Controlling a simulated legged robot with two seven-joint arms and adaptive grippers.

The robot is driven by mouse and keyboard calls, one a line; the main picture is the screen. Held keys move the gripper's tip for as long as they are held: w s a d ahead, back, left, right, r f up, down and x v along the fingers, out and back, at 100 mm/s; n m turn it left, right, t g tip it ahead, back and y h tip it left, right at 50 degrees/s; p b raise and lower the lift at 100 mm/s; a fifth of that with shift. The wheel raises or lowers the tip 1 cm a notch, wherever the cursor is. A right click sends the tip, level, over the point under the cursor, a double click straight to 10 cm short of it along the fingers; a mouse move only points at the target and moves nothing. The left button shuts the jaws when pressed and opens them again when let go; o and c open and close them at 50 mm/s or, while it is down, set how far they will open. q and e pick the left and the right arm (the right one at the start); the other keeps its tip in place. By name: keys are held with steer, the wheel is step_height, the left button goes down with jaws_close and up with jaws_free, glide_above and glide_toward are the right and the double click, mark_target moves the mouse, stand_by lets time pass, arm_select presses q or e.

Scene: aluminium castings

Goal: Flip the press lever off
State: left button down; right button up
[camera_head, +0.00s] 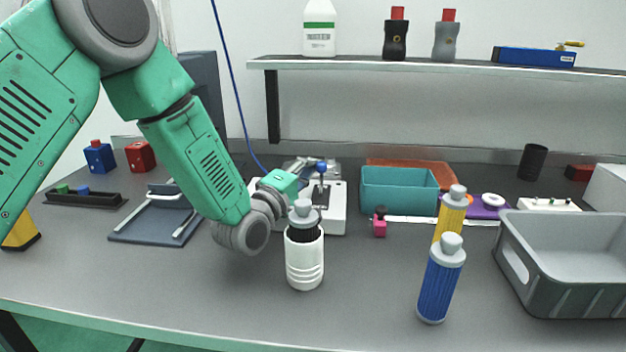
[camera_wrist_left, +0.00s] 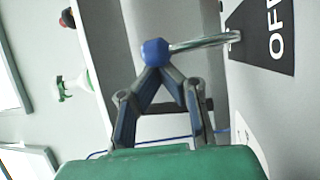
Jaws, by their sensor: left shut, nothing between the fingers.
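The press lever shows in the left wrist view as a blue ball knob (camera_wrist_left: 155,52) on a shiny metal rod (camera_wrist_left: 205,42). The rod runs right towards a dark plate (camera_wrist_left: 262,35) with the letters "OFF", partly cut off. In the head view the blue knob (camera_head: 321,167) stands above the white press housing (camera_head: 337,218). My left gripper (camera_wrist_left: 157,70) is shut and empty, its fingertips meeting right at the knob. I cannot tell whether they touch it. In the head view my left wrist hides most of the gripper. My right gripper is not in view.
A white bottle with a grey top (camera_head: 304,262) stands in front of the press. A teal bin (camera_head: 398,192) is just right of it. Blue (camera_head: 439,285) and yellow (camera_head: 452,212) cylinders and a grey crate (camera_head: 575,285) are further right. A shelf (camera_head: 440,66) runs above.

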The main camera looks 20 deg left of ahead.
arm_select(q)
steer(key=shift+s+d+f+t+h+b, duration=0.15)
steer(key=shift+s+f+t+h+b, duration=0.15)
steer(key=shift+t, duration=0.1)
steer(key=shift+s+r, duration=0.1)
steer(key=shift+s, duration=0.25)
steer(key=shift+s+d, duration=0.15)
steer(key=shift+s, duration=0.15)
steer(key=shift+d, duration=0.1)
steer(key=shift+w+r, duration=0.1)
steer(key=shift+r, duration=0.15)
step_height(320, 180, up, 10)
steer(key=shift+f, duration=0.25)
